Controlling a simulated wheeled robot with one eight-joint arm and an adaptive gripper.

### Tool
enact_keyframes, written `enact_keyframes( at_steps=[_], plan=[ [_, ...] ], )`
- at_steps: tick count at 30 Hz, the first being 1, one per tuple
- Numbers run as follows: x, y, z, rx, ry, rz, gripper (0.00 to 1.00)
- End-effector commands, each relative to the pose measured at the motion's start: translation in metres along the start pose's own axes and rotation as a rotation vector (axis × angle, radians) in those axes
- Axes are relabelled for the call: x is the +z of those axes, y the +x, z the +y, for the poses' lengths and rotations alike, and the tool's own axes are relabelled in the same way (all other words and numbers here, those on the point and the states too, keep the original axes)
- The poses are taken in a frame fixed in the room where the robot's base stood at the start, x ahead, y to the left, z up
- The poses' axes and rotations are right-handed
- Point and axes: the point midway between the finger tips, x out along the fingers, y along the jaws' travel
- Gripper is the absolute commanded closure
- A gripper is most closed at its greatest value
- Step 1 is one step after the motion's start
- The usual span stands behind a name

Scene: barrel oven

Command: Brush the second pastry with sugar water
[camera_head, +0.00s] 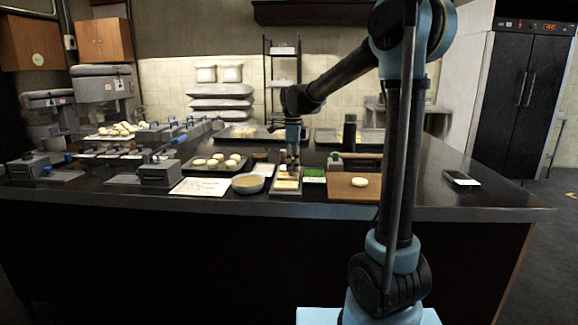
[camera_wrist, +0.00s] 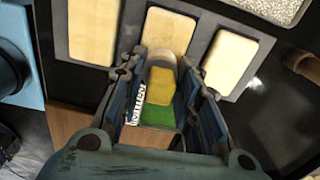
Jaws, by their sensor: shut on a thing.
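My gripper (camera_head: 292,148) is shut on a brush, whose yellow block-like part (camera_wrist: 160,88) shows between the fingers in the wrist view. The gripper is over a small grey tray (camera_wrist: 60,42) holding three pale rectangular pastries in a row: one on the left (camera_wrist: 92,28), a middle one (camera_wrist: 168,28) and one on the right (camera_wrist: 230,60). The brush lies in line with the middle pastry, close to its lower end. I cannot tell whether the bristles touch it. In the head view this tray (camera_head: 287,191) is small and partly hidden under the gripper.
A bowl (camera_head: 248,188) stands left of the tray. A green card (camera_head: 314,178) and a wooden board (camera_head: 345,192) with a round dough piece (camera_head: 360,182) are to the right. A tray of round buns (camera_head: 213,168) sits behind left.

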Motion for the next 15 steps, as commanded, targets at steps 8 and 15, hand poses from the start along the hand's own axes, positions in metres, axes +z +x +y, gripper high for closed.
enact_keyframes(
  at_steps=[8,15],
  plan=[
    [-0.013,-0.001,0.001,0.000,0.000,0.000,0.91],
    [-0.011,0.000,0.001,0.000,-0.002,0.000,0.91]
  ],
)
